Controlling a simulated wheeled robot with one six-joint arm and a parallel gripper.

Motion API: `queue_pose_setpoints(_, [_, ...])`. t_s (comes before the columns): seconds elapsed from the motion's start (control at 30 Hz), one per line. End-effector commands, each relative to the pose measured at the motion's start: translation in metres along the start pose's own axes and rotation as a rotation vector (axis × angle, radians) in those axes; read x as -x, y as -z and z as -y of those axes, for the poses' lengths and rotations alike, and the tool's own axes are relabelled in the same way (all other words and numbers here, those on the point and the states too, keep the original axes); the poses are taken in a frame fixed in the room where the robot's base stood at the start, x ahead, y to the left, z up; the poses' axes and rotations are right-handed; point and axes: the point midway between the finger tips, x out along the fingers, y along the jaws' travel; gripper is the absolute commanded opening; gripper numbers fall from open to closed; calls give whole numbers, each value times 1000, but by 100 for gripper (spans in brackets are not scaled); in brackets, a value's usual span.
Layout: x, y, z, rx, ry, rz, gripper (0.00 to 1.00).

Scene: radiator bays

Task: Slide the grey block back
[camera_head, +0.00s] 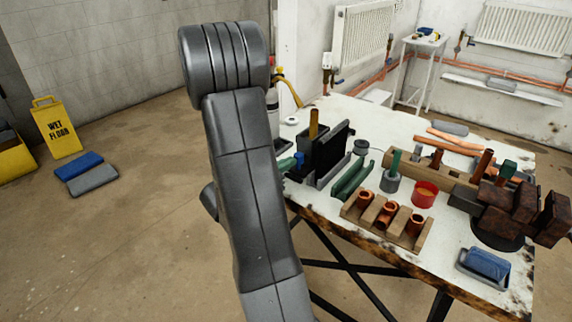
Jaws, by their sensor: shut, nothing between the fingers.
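Several grey block-like things show, and I cannot tell which one the task means. A grey slab (93,180) lies flat on the floor at the left, just in front of a blue slab (78,166). A grey rounded block (450,128) lies near the back edge of the worktable. A small grey block (501,85) rests on the white wall shelf under the right radiator. My arm rises through the middle of the view, but my gripper is not in sight. The arm hides part of the table's left end.
A yellow wet-floor sign (57,128) stands left. The floor between is clear.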

Motion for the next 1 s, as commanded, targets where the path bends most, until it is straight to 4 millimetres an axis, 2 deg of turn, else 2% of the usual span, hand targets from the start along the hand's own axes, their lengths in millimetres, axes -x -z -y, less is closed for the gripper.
queue_pose_setpoints(0.17, [-24,1,-3,-4,6,-1,0])
queue_pose_setpoints(0.6, [-119,-1,-18,-3,5,0,0])
queue_pose_setpoints(0.7, [-135,-2,-20,-3,4,0,0])
queue_pose_setpoints(0.83, [-144,-3,-22,0,2,0,0])
queue_pose_setpoints(1.0, [-146,-4,-22,-1,3,2,0])
